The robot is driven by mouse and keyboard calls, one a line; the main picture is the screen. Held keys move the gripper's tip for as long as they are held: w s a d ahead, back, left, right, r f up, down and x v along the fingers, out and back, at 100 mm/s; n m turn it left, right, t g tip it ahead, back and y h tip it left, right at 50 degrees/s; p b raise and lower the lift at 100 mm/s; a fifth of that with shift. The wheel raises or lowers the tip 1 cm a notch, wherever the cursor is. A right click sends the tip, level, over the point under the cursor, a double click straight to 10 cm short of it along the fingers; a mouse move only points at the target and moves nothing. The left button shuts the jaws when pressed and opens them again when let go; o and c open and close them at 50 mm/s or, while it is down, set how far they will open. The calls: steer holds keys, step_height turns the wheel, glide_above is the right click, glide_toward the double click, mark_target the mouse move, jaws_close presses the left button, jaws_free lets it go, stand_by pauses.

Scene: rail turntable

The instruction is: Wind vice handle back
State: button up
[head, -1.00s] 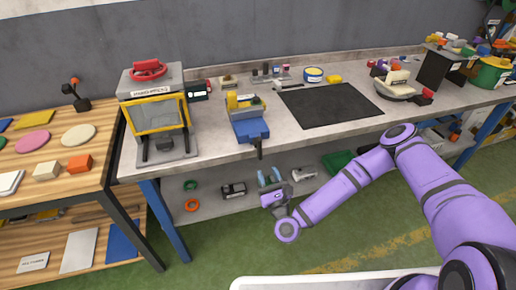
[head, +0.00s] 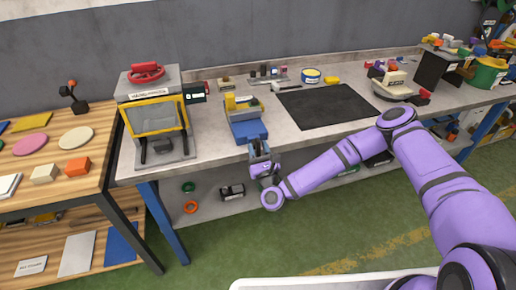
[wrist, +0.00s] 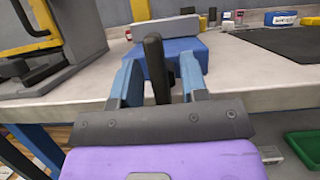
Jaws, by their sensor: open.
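The blue vice (head: 247,130) with a yellow piece (head: 240,103) at its jaws stands at the front edge of the grey workbench. In the wrist view its blue body (wrist: 187,48) is straight ahead. The dark vice handle (wrist: 154,58) stands nearly upright in front of it. My gripper (head: 261,155) is at the bench edge, just in front of the vice. In the wrist view my gripper (wrist: 160,77) is open, with one blue finger on each side of the handle. I cannot tell whether either finger touches it. In the head view my gripper largely hides the handle.
A press with a yellow frame (head: 156,117) stands on the bench left of the vice. A black mat (head: 325,106) lies to the right. A lower shelf (head: 215,203) under the bench holds small items. The wooden table (head: 95,187) is at left.

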steer(key=shift+w, duration=0.1)
steer(key=c, duration=0.7)
steer(key=shift+n, duration=0.4)
steer(key=n+g+y, duration=0.1)
steer(key=n, duration=0.2)
steer(key=n+g+y, duration=0.1)
steer(key=n+y, duration=0.1)
steer(key=n, duration=0.1)
steer(key=shift+a, duration=0.2)
steer(key=n+g+y, duration=0.1)
steer(key=n, duration=0.2)
steer(key=n+g+y, duration=0.1)
steer(key=n, duration=0.3)
steer(key=shift+a+f+n+g, duration=0.1)
steer(key=shift+a+n+g, duration=0.1)
steer(key=shift+n+g, duration=0.15)
steer(key=n+g, duration=0.1)
steer(key=n, duration=0.3)
steer(key=n+g, duration=0.1)
steer(key=n, duration=0.1)
steer(key=shift+a+f+n+g, duration=0.1)
steer(key=shift+f+n+g, duration=0.15)
steer(key=shift+n+g, duration=0.1)
steer(key=shift+f+n+g+h, duration=0.15)
steer(key=shift+n+g+h, duration=0.25)
steer(key=shift+n, duration=0.65)
steer(key=shift+f+n+g+h, duration=0.15)
steer(key=shift+n+h, duration=0.35)
steer(key=shift+n, duration=0.55)
